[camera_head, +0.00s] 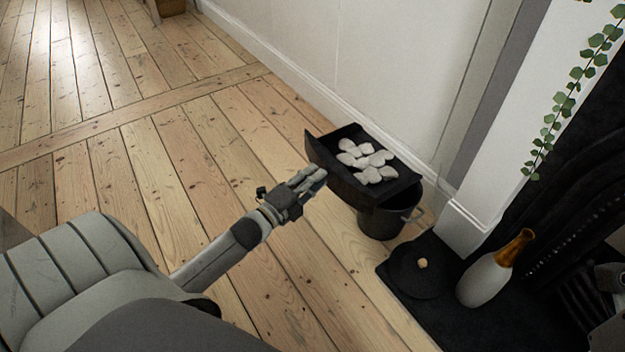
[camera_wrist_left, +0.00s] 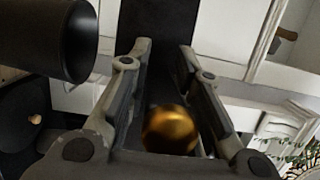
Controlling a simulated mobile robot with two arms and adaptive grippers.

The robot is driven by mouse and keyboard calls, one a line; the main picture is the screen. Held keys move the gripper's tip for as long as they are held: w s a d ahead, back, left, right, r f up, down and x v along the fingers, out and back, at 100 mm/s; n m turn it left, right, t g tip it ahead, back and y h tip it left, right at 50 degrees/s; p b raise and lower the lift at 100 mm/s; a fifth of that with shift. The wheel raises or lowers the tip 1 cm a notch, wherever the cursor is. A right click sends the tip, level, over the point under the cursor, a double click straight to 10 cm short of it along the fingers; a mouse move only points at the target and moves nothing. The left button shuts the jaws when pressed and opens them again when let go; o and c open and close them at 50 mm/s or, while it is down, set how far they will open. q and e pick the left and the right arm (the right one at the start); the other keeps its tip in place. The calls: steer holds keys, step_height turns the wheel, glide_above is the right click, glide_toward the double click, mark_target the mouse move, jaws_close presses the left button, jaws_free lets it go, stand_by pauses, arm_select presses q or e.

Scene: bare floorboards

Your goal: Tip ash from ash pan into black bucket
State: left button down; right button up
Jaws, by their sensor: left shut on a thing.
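The black ash pan (camera_head: 399,190) is over the black bucket (camera_head: 378,222), with several pale grey ash lumps (camera_head: 366,158) lying in it. It looks roughly level; I cannot tell whether it touches the bucket's rim. My left gripper (camera_head: 312,179) is shut on the pan at its front end. In the left wrist view the fingers (camera_wrist_left: 163,58) flank the pan's dark body, with a brass knob (camera_wrist_left: 170,131) between them. The bucket shows dark at the upper left there (camera_wrist_left: 50,40). The pan hides most of the bucket's opening. Grey parts at the right edge may be my right gripper (camera_head: 608,277).
A round black lid (camera_head: 415,277) with a wooden knob lies on the dark hearth (camera_head: 398,268). A white and amber vase (camera_head: 489,278) stands beside it. A white wall and skirting (camera_head: 320,104) run behind the bucket. Floorboards to the left are clear. Ivy (camera_head: 560,98) hangs at upper right.

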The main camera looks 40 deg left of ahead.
arm_select(q)
steer(key=shift+a+r, duration=0.1)
steer(key=shift+r, duration=0.15)
